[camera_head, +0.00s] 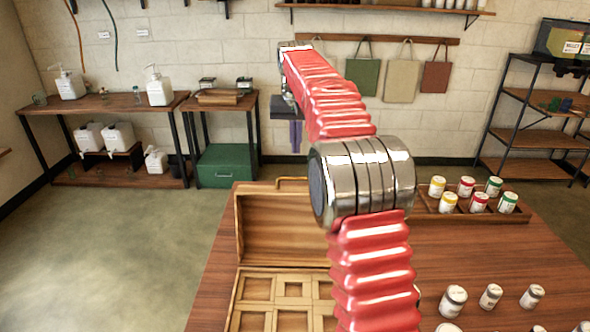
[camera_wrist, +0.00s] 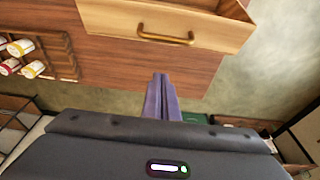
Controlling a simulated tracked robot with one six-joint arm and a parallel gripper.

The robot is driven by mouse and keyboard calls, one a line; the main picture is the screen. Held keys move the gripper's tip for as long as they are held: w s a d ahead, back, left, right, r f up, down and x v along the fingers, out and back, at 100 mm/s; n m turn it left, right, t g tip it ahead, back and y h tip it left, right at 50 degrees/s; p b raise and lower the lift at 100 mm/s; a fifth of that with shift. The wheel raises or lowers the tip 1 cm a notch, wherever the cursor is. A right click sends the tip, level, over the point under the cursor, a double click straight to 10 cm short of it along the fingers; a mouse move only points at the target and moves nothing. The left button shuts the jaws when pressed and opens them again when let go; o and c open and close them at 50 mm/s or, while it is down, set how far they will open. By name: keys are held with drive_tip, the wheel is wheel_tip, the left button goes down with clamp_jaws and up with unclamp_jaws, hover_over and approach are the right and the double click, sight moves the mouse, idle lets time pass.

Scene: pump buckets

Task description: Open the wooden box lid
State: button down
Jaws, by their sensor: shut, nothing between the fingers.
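The wooden box (camera_head: 238,300) stands on the table, with its compartmented inside facing up. Its lid (camera_head: 283,228) stands raised at the back, the hollow inner side facing my body camera. A brass handle (camera_head: 292,181) sits on the lid's top edge; the wrist view also shows the handle (camera_wrist: 166,37) on a light wooden face. My gripper (camera_head: 295,136), with purple fingers, hangs beyond the lid, clear of the handle. In the wrist view its fingers (camera_wrist: 161,78) are together and empty. My arm hides the box's right side.
The brown table (camera_head: 480,260) holds a tray (camera_head: 515,214) of coloured-label jars at the right and several white jars (camera_head: 453,301) nearer. A small side table (camera_head: 222,100) with a green crate (camera_head: 226,167) stands beyond. The floor at left is clear.

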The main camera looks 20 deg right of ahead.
hover_over(296, 186)
drive_tip(key=w+d, duration=0.1)
drive_tip(key=w, duration=0.3)
drive_tip(key=s+a+x, duration=0.1)
drive_tip(key=s+x, duration=0.1)
drive_tip(key=x, duration=0.5)
drive_tip(key=shift+s+a+f, duration=0.1)
drive_tip(key=shift+s+a, duration=0.1)
drive_tip(key=shift+s, duration=0.7)
drive_tip(key=shift+s+a, duration=0.2)
drive_tip(key=shift+s, duration=0.75)
